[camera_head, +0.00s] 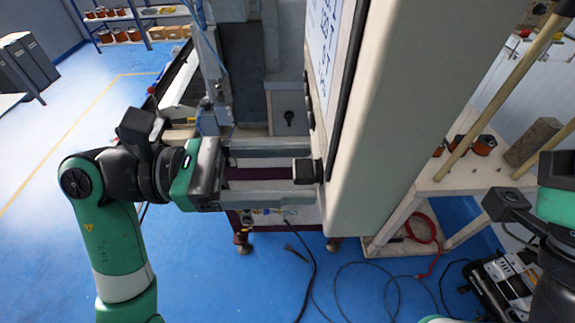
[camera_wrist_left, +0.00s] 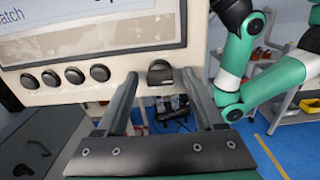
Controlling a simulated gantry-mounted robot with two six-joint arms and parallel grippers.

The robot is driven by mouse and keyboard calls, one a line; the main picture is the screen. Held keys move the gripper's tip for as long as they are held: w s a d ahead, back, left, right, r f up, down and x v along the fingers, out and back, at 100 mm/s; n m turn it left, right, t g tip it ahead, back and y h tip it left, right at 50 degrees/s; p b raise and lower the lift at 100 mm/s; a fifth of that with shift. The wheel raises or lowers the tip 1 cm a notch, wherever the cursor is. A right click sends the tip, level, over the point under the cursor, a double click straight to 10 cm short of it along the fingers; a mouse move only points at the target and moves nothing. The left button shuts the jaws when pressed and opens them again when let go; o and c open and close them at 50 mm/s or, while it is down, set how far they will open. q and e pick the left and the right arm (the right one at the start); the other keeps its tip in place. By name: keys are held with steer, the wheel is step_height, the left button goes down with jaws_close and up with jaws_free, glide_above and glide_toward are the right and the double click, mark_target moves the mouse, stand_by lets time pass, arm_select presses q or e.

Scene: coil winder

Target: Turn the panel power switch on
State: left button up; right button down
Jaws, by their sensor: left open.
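The control panel (camera_head: 405,80) is a pale upright box with a screen on its face, seen almost edge-on in the head view. A black power switch knob (camera_head: 306,171) sticks out low on that face. In the left wrist view the knob (camera_wrist_left: 160,70) is at the right end of a row of smaller black buttons (camera_wrist_left: 74,75). My left gripper (camera_head: 300,173) is open, its two long fingers reaching to the panel, one above and one below the knob in the head view. Whether they touch it I cannot tell. My right gripper's fingers are not visible.
A white table (camera_head: 460,182) with copper coils (camera_head: 484,145) and a grey block (camera_head: 533,141) stands right of the panel. Cables and a black-and-white case (camera_head: 505,283) lie on the blue floor. The winder's frame (camera_head: 240,70) is behind my left gripper.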

arm_select(q)
steer(key=a, duration=1.1)
steer(key=shift+s+a+p, duration=0.15)
steer(key=shift+a+p, duration=0.2)
steer(key=shift+p, duration=0.1)
